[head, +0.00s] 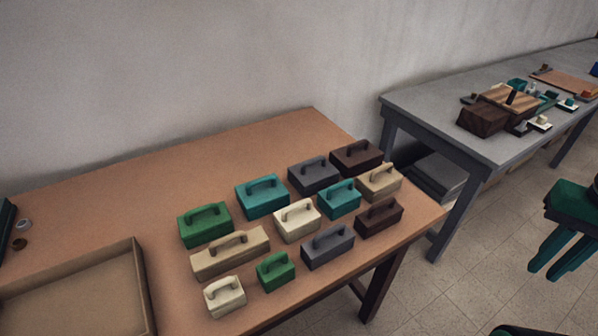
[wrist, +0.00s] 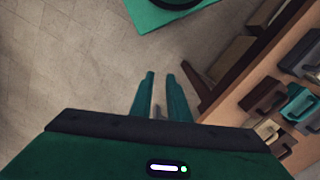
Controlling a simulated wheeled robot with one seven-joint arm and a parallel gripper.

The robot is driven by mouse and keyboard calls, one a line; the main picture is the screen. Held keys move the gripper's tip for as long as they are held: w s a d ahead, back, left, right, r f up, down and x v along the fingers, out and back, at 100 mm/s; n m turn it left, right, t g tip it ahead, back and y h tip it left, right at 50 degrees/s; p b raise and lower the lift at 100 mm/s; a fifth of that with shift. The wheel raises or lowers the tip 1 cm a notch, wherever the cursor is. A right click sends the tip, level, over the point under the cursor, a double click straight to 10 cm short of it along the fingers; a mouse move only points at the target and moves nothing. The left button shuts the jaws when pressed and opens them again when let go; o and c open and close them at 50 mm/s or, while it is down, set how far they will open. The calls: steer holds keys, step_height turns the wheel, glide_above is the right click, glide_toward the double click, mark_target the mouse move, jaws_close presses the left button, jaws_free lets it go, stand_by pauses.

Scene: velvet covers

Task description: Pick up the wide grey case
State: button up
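Two grey cases with top handles stand upright on the brown table: one in the back row (head: 314,178) and one in the front row (head: 328,249). They look similar in width, and I cannot tell for sure which is the wide one. My gripper (head: 546,272) is at the right of the head view, over the floor and well apart from the table. Its two teal fingers point down, open and empty. They also show in the wrist view (wrist: 161,76), with bare floor between them.
Other cases in green, teal, tan, cream and dark brown stand close around the grey ones. An open tray (head: 145,290) lies at the table's left. A grey table (head: 440,105) with wooden items stands behind at the right. Floor lies between my gripper and the brown table.

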steer(key=t+y, duration=0.5)
steer(key=y, duration=0.1)
glide_toward(319, 159)
steer(key=s+d+f, duration=0.1)
steer(key=s+d, duration=0.1)
steer(key=d, duration=0.2)
steer(key=s+d+f, duration=0.1)
steer(key=s+d, duration=0.1)
steer(key=d, duration=0.3)
steer(key=s+d+f, duration=0.1)
steer(key=s+d, duration=0.2)
steer(key=d, duration=0.2)
steer(key=shift+s+f, duration=0.1)
steer(key=shift+f, duration=0.15)
steer(key=shift+w+a+f+m+t+y, duration=0.2)
steer(key=shift+w+a+f+m+y, duration=0.35)
steer(key=shift+w+a, duration=1.85)
steer(key=shift+w+a+f+m+t+y, duration=0.25)
steer(key=shift+w+a+f+y, duration=0.7)
steer(key=shift+a, duration=2.75)
steer(key=shift+w+a+f+m+t+y, duration=0.15)
steer(key=shift+w+a+f+m+y, duration=0.3)
steer(key=shift+w+a, duration=2.05)
steer(key=shift+s+a, duration=0.55)
jaws_close()
